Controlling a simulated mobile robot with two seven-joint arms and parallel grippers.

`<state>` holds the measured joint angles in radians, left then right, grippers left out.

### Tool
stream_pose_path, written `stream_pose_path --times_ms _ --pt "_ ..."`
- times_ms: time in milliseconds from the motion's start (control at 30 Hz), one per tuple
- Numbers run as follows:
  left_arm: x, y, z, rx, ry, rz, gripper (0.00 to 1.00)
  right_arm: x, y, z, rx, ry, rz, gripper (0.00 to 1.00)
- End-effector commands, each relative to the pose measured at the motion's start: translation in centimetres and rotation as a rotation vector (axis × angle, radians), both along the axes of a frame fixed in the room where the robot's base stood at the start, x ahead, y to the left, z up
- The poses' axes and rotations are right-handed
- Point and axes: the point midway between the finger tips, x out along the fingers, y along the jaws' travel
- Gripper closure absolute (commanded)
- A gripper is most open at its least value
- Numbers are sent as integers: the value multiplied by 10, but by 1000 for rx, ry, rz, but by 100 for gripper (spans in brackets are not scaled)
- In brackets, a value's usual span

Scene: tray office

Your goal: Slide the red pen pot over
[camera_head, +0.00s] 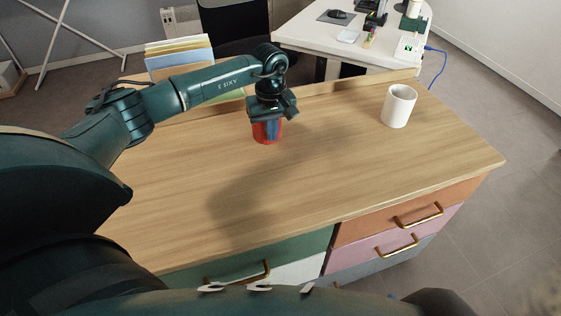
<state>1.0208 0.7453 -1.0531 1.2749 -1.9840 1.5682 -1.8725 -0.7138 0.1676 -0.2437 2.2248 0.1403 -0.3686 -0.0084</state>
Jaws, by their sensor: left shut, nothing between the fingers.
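The red pen pot (260,134) stands on the wooden desk, toward its back edge and left of the middle. My left gripper (271,112) points down at the pot and covers its upper part. The gripper is shut with nothing held. From this angle I cannot tell whether its fingers touch the pot or are just in front of or above it. A bluish patch shows between the red parts, and I cannot tell whether it belongs to the pot. My right gripper is not in view.
A white mug (398,106) stands on the desk (330,165) at the back right. A file holder (180,55) with folders is at the back left. A low ledge (345,84) runs along the back edge. The middle and right front of the desk are clear.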

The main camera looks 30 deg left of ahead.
Motion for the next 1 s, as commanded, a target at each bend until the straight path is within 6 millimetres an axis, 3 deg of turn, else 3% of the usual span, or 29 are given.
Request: stream_pose_path --times_ms 33,200,400,833,1000 --pt "10 10 -8 1 -5 5 100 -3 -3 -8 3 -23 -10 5" --pt "34 36 -5 1 -2 4 100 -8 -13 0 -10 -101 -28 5" --pt "47 52 -1 -1 -1 1 100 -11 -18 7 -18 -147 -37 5" --pt "48 54 1 -1 0 -1 100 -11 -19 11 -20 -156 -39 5" --pt "46 45 3 0 1 -2 100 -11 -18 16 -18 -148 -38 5"
